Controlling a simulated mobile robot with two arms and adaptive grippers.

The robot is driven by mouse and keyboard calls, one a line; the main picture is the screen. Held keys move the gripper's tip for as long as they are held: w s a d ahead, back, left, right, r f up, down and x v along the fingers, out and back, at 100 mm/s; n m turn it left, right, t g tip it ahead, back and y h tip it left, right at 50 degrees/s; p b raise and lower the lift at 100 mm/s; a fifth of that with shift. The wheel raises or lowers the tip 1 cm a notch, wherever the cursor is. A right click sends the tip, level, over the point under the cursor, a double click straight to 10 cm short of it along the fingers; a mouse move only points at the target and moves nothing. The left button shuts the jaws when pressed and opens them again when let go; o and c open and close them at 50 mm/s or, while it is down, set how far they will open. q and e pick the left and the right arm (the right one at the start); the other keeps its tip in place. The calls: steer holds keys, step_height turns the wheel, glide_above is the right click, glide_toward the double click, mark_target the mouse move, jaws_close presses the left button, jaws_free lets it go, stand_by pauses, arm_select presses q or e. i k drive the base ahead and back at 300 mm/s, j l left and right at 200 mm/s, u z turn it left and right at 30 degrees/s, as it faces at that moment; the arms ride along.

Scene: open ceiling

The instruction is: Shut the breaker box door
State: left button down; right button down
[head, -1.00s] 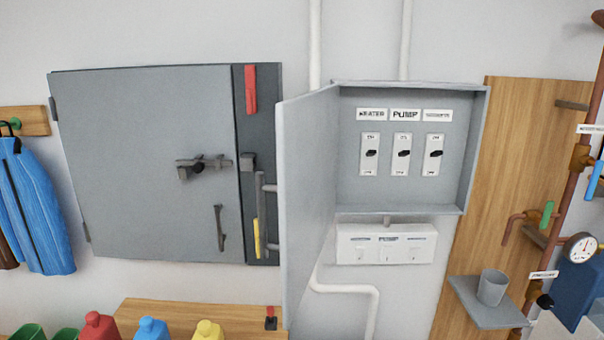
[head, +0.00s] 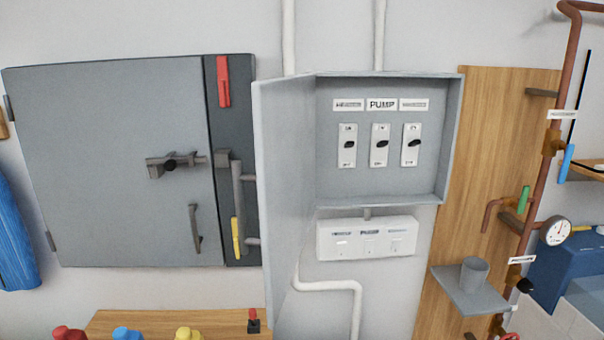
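The grey breaker box (head: 452,140) is on the wall right of the middle in the head view. Its door (head: 285,190) is hinged on the left and stands wide open, swung out towards me. Inside are three white switches with black toggles, under labels; the middle label reads PUMP. Neither of my grippers shows in the head view.
A large grey cabinet (head: 110,130) with a latch and handles is shut left of the breaker door. A white panel (head: 366,238) sits below the box. To the right are a wooden board (head: 500,120), a small shelf (head: 470,290) with a grey cup (head: 474,272), and copper pipes (head: 538,190) with a gauge (head: 557,231).

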mark_target(284, 108)
steer(key=i+j+z, duration=0.15)
steer(key=j+z, duration=0.15)
steer(key=i+j+z, duration=0.1)
steer(key=j+z, duration=0.2)
steer(key=j, duration=0.2)
steer(key=i+j+z, duration=0.1)
steer(key=j+z, duration=0.2)
steer(key=j, duration=0.15)
